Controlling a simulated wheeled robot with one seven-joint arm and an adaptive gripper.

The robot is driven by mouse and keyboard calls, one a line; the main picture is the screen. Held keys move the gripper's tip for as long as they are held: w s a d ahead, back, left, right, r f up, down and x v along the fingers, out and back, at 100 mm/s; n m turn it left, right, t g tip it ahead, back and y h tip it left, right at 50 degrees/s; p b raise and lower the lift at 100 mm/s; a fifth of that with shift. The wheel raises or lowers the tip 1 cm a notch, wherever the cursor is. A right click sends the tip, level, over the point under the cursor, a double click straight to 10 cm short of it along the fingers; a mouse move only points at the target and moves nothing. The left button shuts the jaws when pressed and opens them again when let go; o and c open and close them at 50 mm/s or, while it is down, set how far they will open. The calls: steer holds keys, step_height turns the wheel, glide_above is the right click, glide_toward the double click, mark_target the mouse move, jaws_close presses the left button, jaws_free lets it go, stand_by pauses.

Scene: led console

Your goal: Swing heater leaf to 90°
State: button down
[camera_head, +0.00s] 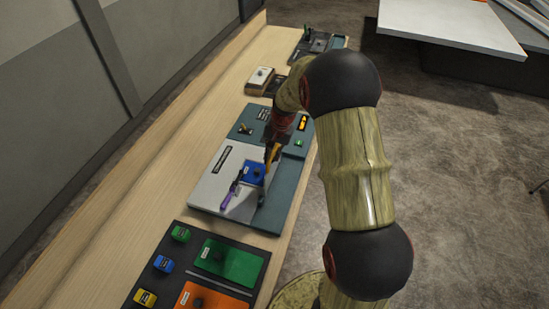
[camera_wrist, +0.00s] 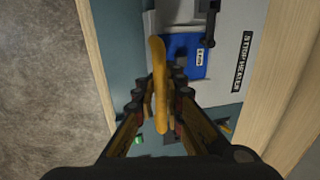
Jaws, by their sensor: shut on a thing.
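My gripper (camera_head: 272,152) is over the grey-and-teal console panel (camera_head: 210,191). In the wrist view my gripper (camera_wrist: 161,98) is shut on an orange-yellow bar-shaped handle (camera_wrist: 157,58), with a finger on either side. The handle shows small in the head view, just beyond a blue block (camera_head: 254,172). The blue block with a white label also shows in the wrist view (camera_wrist: 186,56). A black label (camera_wrist: 247,60), seemingly reading "STOP HEATER", lies on the light grey plate. The leaf's hinge and angle cannot be made out; my gripper and arm hide part of that area.
A purple handle (camera_head: 230,194) stands left of the blue block. A dark panel with coloured blocks and green and orange plates (camera_head: 229,262) lies nearer. A teal panel (camera_head: 247,124) with small controls lies beyond. A wall borders the wooden bench (camera_head: 142,190) on the left.

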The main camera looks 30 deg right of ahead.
steer(key=shift+w+r, duration=0.15)
steer(key=shift+r, duration=0.05)
steer(key=c, duration=2.2)
jaws_free()
steer(key=shift+c, duration=0.2)
steer(key=shift+o, duration=1.4)
step_height(320, 180, up, 12)
steer(key=s+d, duration=0.1)
steer(key=s, duration=0.1)
steer(key=shift+d+f, duration=0.15)
steer(key=shift+d, duration=0.05)
